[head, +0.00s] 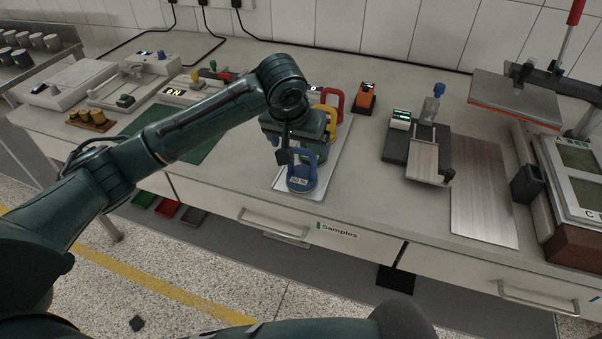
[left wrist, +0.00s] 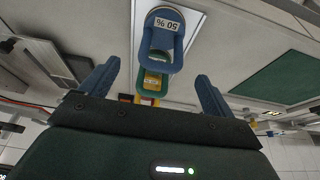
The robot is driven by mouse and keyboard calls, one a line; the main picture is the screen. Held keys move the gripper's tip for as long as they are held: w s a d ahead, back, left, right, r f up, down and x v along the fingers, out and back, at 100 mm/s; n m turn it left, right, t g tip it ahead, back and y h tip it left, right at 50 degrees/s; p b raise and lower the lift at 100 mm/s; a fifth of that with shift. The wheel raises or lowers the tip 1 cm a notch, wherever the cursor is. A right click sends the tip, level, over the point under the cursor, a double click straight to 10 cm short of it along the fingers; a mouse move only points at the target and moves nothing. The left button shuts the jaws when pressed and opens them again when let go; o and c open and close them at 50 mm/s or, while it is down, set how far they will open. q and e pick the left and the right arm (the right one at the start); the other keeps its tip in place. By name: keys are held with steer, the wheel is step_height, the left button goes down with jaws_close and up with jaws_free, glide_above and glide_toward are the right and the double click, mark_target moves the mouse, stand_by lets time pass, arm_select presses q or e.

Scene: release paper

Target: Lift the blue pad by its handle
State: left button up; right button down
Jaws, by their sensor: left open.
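The blue pad (head: 302,184) with its upright loop handle and a "50 %" label stands at the front end of a white tray (head: 330,172). In the left wrist view the blue pad (left wrist: 163,20) is at top centre, its handle pointing down the picture toward the space between my fingers. My left gripper (head: 290,150) is open, just above and behind the blue handle in the head view. In the left wrist view my left gripper (left wrist: 156,72) has its blue fingers wide apart, with nothing visibly clamped. My right gripper is not in view.
Behind the blue pad are a green pad (left wrist: 154,82), a yellow one (head: 328,113) and a red one (head: 335,98); my gripper partly hides them. A green mat (head: 200,148) lies left. An orange device (head: 366,97) and a dark stand (head: 403,147) are right.

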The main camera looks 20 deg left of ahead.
mark_target(301, 151)
arm_select(q)
steer(key=x, duration=0.6)
steer(key=shift+w+a+f, duration=0.1)
steer(key=shift+f, duration=0.25)
jaws_close()
steer(key=shift+w+r, duration=0.1)
steer(key=shift+r, duration=0.1)
stand_by(0.7)
